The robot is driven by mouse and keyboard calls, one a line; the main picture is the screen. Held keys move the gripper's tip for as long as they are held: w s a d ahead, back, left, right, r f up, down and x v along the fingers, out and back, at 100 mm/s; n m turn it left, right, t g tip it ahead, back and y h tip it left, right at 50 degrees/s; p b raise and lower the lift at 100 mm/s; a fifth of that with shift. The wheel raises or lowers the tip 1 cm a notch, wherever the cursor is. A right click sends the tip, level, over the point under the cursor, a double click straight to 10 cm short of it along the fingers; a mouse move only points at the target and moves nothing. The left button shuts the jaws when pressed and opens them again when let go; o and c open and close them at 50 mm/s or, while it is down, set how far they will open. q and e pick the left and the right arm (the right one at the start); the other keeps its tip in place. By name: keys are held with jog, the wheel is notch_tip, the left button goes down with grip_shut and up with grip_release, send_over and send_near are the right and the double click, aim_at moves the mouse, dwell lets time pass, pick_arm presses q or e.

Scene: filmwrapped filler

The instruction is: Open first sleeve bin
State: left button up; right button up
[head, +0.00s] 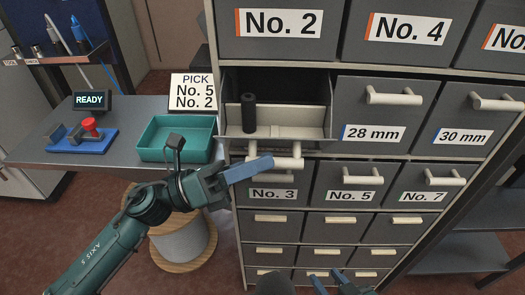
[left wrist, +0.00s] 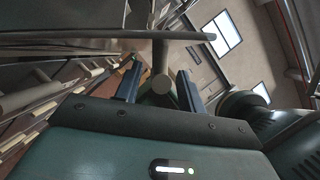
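The sleeve bin (head: 290,133), left of the bins marked 28 mm (head: 372,133) and 30 mm (head: 466,137), stands pulled out, its inside visible. A black cylinder (head: 249,113) stands upright in it by a pale insert. Its own label cannot be seen. Its pale handle (head: 288,162) is at my left gripper (head: 245,172). My right gripper (head: 330,282) is at the bottom edge, fingers apart, partly cut off.
A sign (head: 193,91) reads PICK No. 5, No. 2. A green tray (head: 176,159) and a red button (head: 90,125) on a blue base are on the left counter (head: 50,152). Bins No. 3, No. 5 (head: 349,187) and No. 7 are shut below. A spool (head: 184,242) stands under the counter.

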pick_arm(q)
jog(key=shift+w+d+r, duration=0.15)
jog(key=shift+d, duration=0.4)
grip_shut()
